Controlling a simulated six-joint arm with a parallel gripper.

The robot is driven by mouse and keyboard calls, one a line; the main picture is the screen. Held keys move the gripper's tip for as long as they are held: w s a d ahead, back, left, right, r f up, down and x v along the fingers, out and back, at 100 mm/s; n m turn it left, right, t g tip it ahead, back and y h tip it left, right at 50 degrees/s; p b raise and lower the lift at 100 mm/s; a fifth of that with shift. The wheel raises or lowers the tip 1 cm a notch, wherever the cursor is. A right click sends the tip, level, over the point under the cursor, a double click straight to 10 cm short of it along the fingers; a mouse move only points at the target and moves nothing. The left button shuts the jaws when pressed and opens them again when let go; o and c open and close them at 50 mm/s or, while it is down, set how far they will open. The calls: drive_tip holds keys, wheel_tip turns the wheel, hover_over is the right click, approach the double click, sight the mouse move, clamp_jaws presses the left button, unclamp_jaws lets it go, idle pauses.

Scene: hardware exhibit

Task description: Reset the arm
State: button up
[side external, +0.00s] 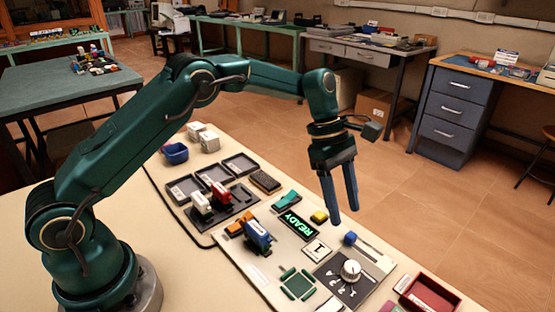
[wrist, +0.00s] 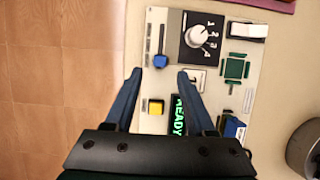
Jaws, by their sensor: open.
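My gripper (side external: 345,208) hangs in the air above the pale control panel (side external: 262,273), fingers pointing down, open and with nothing between them. In the wrist view its two blue fingertips (wrist: 160,72) are apart, with the panel below. The panel carries a lit green READY display (side external: 299,226), a yellow button (side external: 319,216), a slider with a blue knob (side external: 350,238), and a white rotary dial (side external: 350,270) on a black plate. The dial's numbers 1 to 4 show in the wrist view. A teal rocker (side external: 287,200) and a blue-and-white block (side external: 257,235) are also on the panel.
Left of the panel are dark trays (side external: 240,163), a red-and-white block (side external: 220,194), a blue bin (side external: 175,153) and white cubes (side external: 209,142). A red tray (side external: 430,295) lies at the right front.

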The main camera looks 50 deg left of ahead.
drive_tip(key=shift+a+r, duration=0.1)
drive_tip(key=shift+r, duration=0.1)
drive_tip(key=s+a+r+m+t+y, duration=0.15)
drive_tip(key=s+r, duration=0.25)
drive_tip(key=r, duration=0.4)
drive_tip(key=s+a+r+m+t, duration=0.1)
drive_tip(key=s+r+m+t, duration=0.15)
drive_tip(key=r, duration=0.55)
drive_tip(key=s+a+f+m+y, duration=0.1)
drive_tip(key=s+a+f+m, duration=0.2)
drive_tip(key=s+m, duration=0.4)
drive_tip(key=s+a+f+m+t+y, duration=0.1)
drive_tip(key=s+a+f+m+y, duration=0.1)
drive_tip(key=s+m, duration=0.5)
drive_tip(key=shift+s+a+f+t, duration=0.3)
drive_tip(key=shift+s+a+f, duration=0.4)
drive_tip(key=shift+s+f, duration=0.35)
